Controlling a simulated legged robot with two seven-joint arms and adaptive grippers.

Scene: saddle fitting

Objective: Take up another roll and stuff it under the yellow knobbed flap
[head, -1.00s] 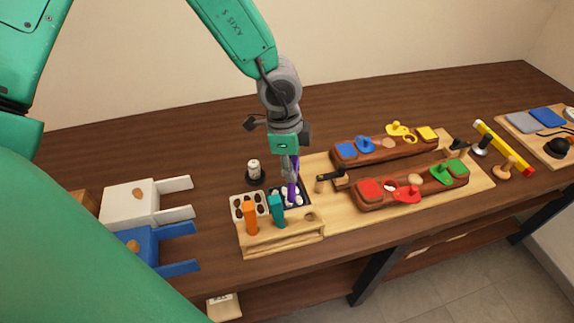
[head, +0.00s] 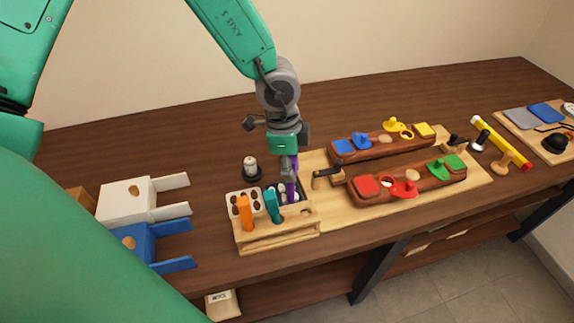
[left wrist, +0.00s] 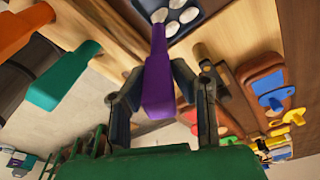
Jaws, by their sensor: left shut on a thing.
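My left gripper (head: 289,165) is shut on the purple handle (left wrist: 158,85) of an upright tool above the wooden rack. The handle also shows in the head view (head: 292,188). Its lower end points into a dark compartment (left wrist: 150,6) with several white rolls (left wrist: 176,15); whether it holds a roll, I cannot tell. My right gripper is out of view.
An orange handle (head: 244,213) and a teal handle (head: 272,206) stand in the rack (head: 280,237), near the gripper. A black-based white post (head: 250,168) is behind. The front saddle piece (head: 409,184) has red and green flaps. White and blue pronged blocks lie left.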

